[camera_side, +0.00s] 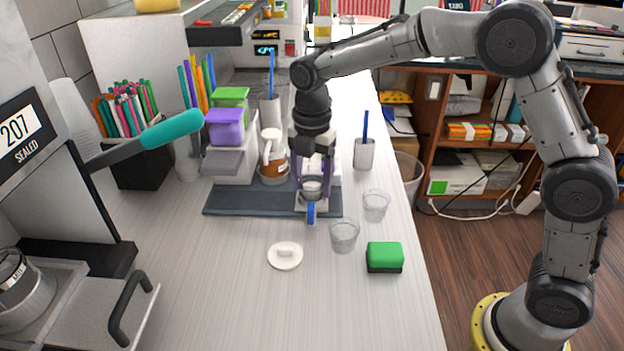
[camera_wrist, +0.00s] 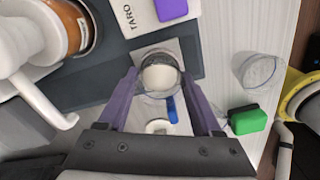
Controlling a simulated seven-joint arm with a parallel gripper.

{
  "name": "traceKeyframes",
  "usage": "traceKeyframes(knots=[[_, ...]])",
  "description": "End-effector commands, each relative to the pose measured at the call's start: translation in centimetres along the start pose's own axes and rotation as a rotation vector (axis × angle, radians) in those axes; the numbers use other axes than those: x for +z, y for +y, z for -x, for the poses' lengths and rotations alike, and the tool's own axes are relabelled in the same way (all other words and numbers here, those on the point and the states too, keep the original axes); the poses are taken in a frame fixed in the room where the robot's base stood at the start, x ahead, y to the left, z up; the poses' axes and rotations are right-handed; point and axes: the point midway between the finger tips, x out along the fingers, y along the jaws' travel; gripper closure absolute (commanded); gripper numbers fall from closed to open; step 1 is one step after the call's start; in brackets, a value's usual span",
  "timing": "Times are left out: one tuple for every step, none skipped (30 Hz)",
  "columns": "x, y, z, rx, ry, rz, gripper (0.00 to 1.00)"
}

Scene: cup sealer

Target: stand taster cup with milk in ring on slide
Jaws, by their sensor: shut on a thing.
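A small clear taster cup with white milk (camera_side: 312,190) is between the fingers of my gripper (camera_side: 312,178), which is shut on it. In the wrist view the milk cup (camera_wrist: 160,76) is upright between the two purple fingers (camera_wrist: 160,85). It is over a pale square plate (camera_wrist: 184,46) with a blue tab in front; I cannot tell whether it touches the plate. The sealer's slide (camera_side: 85,318), with a black handle, is at lower left in the side view. A round metal ring (camera_side: 30,300) sits on it, partly cut off by the frame edge. My gripper is far right of the ring.
The sealer's lever with a teal grip (camera_side: 172,129) juts over the counter. Two clear cups (camera_side: 344,236), a white lid-like disc (camera_side: 285,256) and a green sponge (camera_side: 385,256) stand nearby. A pump bottle (camera_side: 272,155) is close left of my gripper. The counter between disc and slide is clear.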

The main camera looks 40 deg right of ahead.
Motion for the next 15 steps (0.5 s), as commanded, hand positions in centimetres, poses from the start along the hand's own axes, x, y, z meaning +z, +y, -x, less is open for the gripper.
traceKeyframes(knots=[[0.00, 0.00, 0.04, 0.000, 0.000, 0.000, 0.87], [0.00, 0.00, 0.04, 0.000, 0.000, 0.000, 0.87], [0.00, 0.00, 0.04, 0.000, 0.000, 0.000, 0.87], [0.00, -0.01, 0.00, 0.000, 0.000, 0.000, 0.87], [0.00, -0.01, -0.06, 0.000, 0.000, 0.000, 0.87], [0.00, -0.02, -0.17, 0.000, 0.000, 0.000, 0.87], [0.00, -0.02, -0.26, 0.000, 0.000, 0.000, 0.87], [0.00, -0.01, -0.30, 0.000, 0.000, 0.000, 0.32], [0.00, -0.01, -0.26, 0.000, 0.000, 0.000, 0.25], [0.00, -0.01, -0.26, 0.000, 0.000, 0.000, 0.19], [0.00, -0.01, -0.26, 0.000, 0.000, 0.000, 0.14], [0.00, -0.01, -0.26, 0.000, 0.000, 0.000, 0.07], [0.00, -0.01, -0.26, 0.000, 0.000, 0.000, 0.04], [0.00, -0.01, -0.25, 0.000, 0.000, 0.000, 0.04], [0.00, -0.01, -0.25, 0.000, 0.000, 0.000, 0.04]])
